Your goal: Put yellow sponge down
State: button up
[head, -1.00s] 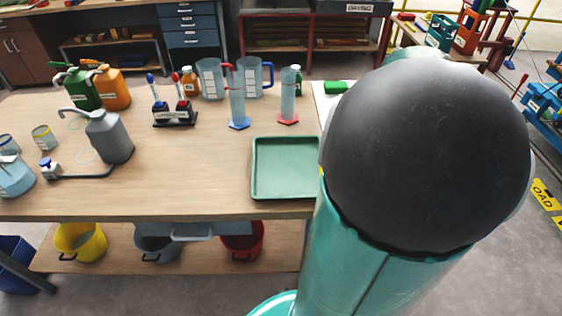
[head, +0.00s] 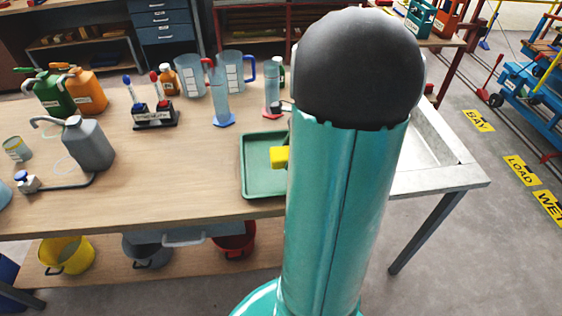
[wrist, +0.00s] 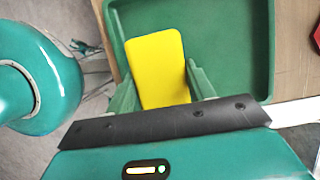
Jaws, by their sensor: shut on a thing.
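The yellow sponge (head: 279,157) shows over the green tray (head: 262,183) in the head view, partly covered by my arm. In the wrist view the sponge (wrist: 156,66) is a flat yellow block between the green fingers of my gripper (wrist: 160,84), which is shut on it. The tray (wrist: 228,30) lies beyond and below it there, with its floor bare. I cannot tell how high the sponge is above the tray floor. My gripper is hidden behind my arm in the head view.
On the wooden bench (head: 165,199), a blue-based cylinder (head: 222,100) and a red-based cylinder (head: 271,97) stand behind the tray. Jugs (head: 188,75) stand further back, and a grey can (head: 89,143) stands left. A metal sink (head: 425,150) is at right.

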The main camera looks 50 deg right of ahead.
aim_at(287, 148)
jog(key=shift+w+f, duration=1.1)
jog(key=shift+f, duration=0.15)
jog(key=shift+w+f, duration=0.2)
jog(key=shift+f, duration=0.75)
jog(key=shift+w+f, duration=0.2)
jog(key=shift+f, duration=0.75)
jog(key=shift+f, duration=0.15)
jog(key=o, duration=0.9)
jog(key=shift+o, duration=0.2)
